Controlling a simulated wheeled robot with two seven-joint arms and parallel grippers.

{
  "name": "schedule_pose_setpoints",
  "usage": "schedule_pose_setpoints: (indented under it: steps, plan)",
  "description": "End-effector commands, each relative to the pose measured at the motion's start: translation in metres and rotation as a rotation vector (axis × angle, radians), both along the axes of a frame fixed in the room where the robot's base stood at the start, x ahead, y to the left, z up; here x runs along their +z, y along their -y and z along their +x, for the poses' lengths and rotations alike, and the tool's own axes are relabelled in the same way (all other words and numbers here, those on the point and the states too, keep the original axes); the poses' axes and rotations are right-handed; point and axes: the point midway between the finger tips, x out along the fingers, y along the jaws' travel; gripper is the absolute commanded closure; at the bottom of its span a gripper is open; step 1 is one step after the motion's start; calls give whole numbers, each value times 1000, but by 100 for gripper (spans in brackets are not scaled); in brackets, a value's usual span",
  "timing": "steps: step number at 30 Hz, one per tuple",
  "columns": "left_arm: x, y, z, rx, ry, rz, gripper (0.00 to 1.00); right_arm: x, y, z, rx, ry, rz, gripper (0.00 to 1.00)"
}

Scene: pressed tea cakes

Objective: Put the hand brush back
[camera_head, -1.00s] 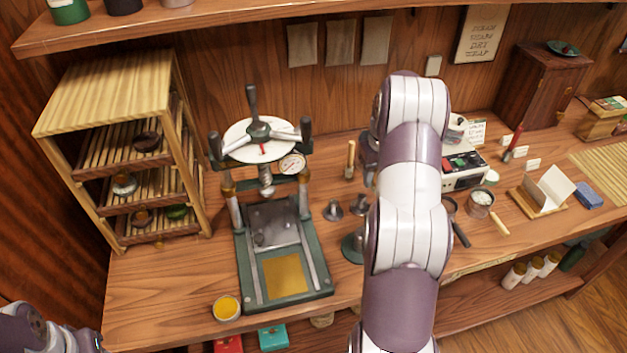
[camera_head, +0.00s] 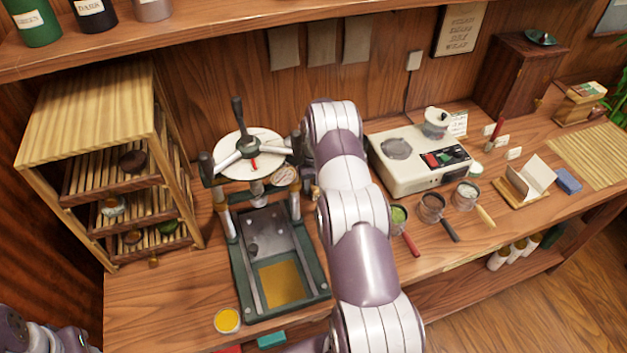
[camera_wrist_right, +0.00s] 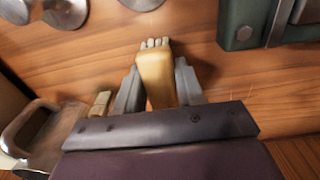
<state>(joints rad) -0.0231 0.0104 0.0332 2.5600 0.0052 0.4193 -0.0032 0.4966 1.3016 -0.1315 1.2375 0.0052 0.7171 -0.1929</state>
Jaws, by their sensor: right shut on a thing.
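The hand brush (camera_wrist_right: 157,78) shows in the right wrist view as a pale wooden block with light bristle tufts at its far end. My right gripper (camera_wrist_right: 158,88) is shut on it, one grey finger on each side. Wooden counter shows around the brush; I cannot tell whether it touches the counter. In the head view my right arm reaches to the right side of the press, and its forearm hides most of the gripper and brush. Only part of my left arm shows at the lower left; its gripper is out of view.
The green press (camera_head: 237,262) stands close left of my right arm. A slatted rack (camera_head: 87,112) is further left. In the wrist view, metal pieces (camera_wrist_right: 66,10) and a metal scoop (camera_wrist_right: 35,130) lie near.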

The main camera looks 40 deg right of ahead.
Motion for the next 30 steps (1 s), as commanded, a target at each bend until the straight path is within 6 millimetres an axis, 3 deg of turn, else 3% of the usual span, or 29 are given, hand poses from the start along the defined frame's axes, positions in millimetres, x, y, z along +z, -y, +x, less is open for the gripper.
schedule_pose_setpoints:
  steps: [11, 12, 14, 25, 30]
  plan:
    - [-5, 0, 0, 0, -1, 0, 57, -7, 1, 0, 0, 2, -1, 100]
    - [-3, 0, 0, 0, -1, 0, 57, -5, 1, 0, 0, 2, -1, 52]
    - [-3, 0, 0, 0, -1, 0, 57, -5, 1, 0, 0, 2, -1, 37]
    - [0, 0, 0, 0, 0, 0, 57, 1, 1, 0, 0, 3, -1, 37]
    - [-10, 0, 0, 0, -1, 0, 57, 33, 1, 1, 0, 5, -3, 37]
